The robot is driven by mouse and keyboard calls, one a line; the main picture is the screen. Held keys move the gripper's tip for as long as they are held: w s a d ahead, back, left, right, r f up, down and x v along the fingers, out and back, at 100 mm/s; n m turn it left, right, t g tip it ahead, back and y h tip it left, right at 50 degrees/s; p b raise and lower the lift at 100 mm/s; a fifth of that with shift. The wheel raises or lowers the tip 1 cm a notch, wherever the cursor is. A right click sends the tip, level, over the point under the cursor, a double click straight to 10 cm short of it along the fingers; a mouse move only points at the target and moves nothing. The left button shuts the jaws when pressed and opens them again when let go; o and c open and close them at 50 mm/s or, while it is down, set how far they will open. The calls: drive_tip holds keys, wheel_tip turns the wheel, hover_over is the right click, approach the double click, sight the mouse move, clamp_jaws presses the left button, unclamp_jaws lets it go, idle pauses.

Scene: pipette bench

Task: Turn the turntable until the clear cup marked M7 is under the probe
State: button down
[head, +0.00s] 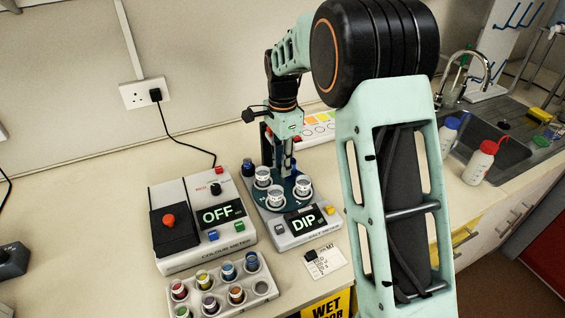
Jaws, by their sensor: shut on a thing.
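The turntable (288,203) is a dark teal disc on a grey unit whose green display reads DIP. Clear cups stand on it: one at the left (262,177), one at the front (275,196) and one at the right (303,187). Their marks are too small to read, so I cannot tell which is M7. My gripper (287,168) points down at the turntable's back half, behind the front cups. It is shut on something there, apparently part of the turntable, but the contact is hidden. I cannot make out the probe tip clearly; a dark upright (266,145) stands behind.
A colour meter (200,225) reading OFF stands to the left. In front of it is a rack (262,287) of several coloured vials. A card (325,262) marked M7 lies before the unit. A sink (490,125) and bottles are at the right.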

drive_tip(key=shift+r+m+p, duration=0.15)
drive_tip(key=shift+m+p, duration=0.35)
drive_tip(key=shift+m, duration=1.9)
drive_tip(key=shift+m+p, duration=0.6)
drive_tip(key=shift+m, duration=1.7)
drive_tip(key=c, duration=1.7)
unclamp_jaws()
wheel_tip(320, 180, up, 12)
drive_tip(key=shift+f, duration=0.1)
drive_tip(key=shift+d, duration=0.1)
